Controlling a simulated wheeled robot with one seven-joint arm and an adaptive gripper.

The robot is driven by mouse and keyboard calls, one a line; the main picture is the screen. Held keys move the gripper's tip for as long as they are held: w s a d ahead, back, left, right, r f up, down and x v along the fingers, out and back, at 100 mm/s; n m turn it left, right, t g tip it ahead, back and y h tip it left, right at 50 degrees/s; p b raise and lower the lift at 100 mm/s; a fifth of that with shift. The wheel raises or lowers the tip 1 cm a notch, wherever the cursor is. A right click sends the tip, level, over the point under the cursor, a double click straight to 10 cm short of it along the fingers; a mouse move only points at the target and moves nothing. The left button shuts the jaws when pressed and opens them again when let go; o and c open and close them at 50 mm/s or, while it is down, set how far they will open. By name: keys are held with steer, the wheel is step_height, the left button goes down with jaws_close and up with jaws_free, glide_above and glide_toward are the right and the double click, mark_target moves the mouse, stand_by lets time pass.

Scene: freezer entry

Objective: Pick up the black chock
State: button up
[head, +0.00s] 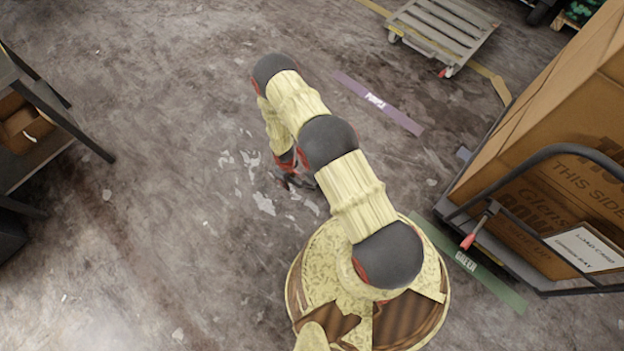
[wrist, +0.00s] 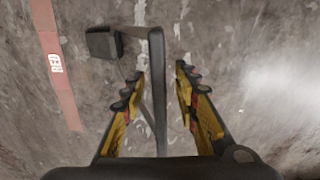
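In the wrist view a small black block (wrist: 103,42), which looks like the black chock, lies on the floor up and to the left of my gripper (wrist: 160,72). A long dark grey bar (wrist: 158,95) runs between my two yellow fingers, with a crosspiece at its top end close to the block. I cannot tell if bar and block are one piece. My fingers are apart, with a gap on each side of the bar. In the head view my gripper (head: 293,178) hangs low over the floor, partly hidden by my arm. The chock is not clearly visible there.
A red strip (wrist: 55,65) lies left of the block. The head view shows a purple strip (head: 378,102), a green strip (head: 470,263), a cart with large cartons (head: 560,130) at right, a flat trolley (head: 440,32) at the top and a dark shelf (head: 45,110) at left. Floor around my gripper is open.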

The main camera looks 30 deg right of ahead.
steer(key=shift+c, duration=1.2)
jaws_close()
steer(key=shift+w, duration=0.1)
